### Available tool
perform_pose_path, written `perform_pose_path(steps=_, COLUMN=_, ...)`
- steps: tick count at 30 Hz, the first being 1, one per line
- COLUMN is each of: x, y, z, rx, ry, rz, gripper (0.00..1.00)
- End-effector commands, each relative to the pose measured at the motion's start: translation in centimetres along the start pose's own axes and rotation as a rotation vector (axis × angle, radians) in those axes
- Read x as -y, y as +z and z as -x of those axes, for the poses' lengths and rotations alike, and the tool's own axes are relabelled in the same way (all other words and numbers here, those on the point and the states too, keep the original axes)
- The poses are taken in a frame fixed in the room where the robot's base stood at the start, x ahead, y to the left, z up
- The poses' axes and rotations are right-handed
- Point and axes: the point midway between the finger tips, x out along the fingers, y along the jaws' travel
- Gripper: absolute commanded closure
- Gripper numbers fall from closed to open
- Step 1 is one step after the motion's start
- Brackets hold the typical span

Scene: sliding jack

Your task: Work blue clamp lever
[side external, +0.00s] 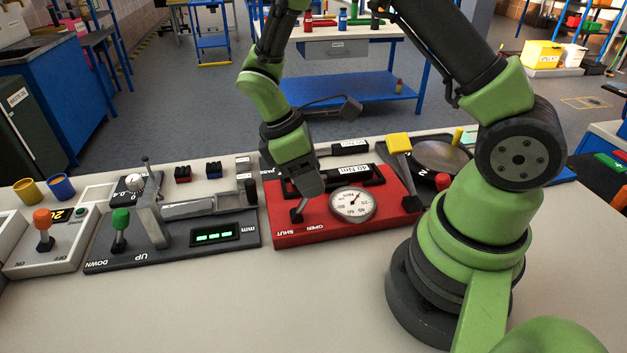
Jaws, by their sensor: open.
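The red base plate (350,228) in the middle of the bench carries a round dial gauge (353,204). The words SHUT and OPEN are along its front left edge. A short dark lever (297,214) stands there, and its upper part is hidden by my gripper (305,192). No blue handle is visible on it. My gripper points down right over this lever, with its jaws open. I cannot tell whether the lever's top is between the fingers or whether they touch it.
On the left are a grey panel with a green-knobbed lever (121,219) and a box with an orange-knobbed lever (42,219). A red knob (443,181) is at right. The bench front is clear.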

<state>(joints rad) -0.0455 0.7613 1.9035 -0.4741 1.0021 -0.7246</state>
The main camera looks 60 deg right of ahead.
Motion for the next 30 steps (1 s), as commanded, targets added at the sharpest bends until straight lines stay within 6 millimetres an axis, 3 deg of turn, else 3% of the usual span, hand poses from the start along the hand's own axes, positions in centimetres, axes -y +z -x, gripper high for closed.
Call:
perform_pose_path(steps=5, x=0.0, y=0.0, z=-1.6, rx=0.001, ry=-0.001, rz=-0.002, gripper=0.48)
perform_pose_path(steps=14, x=0.0, y=0.0, z=-1.8, rx=-0.002, ry=0.000, rz=-0.002, gripper=0.48)
perform_pose_path(steps=21, x=0.0, y=0.0, z=-1.8, rx=-0.002, ry=0.000, rz=-0.002, gripper=1.00)
perform_pose_path(steps=30, x=0.1, y=-0.2, z=-1.6, rx=0.020, ry=0.002, rz=-0.003, gripper=1.00)
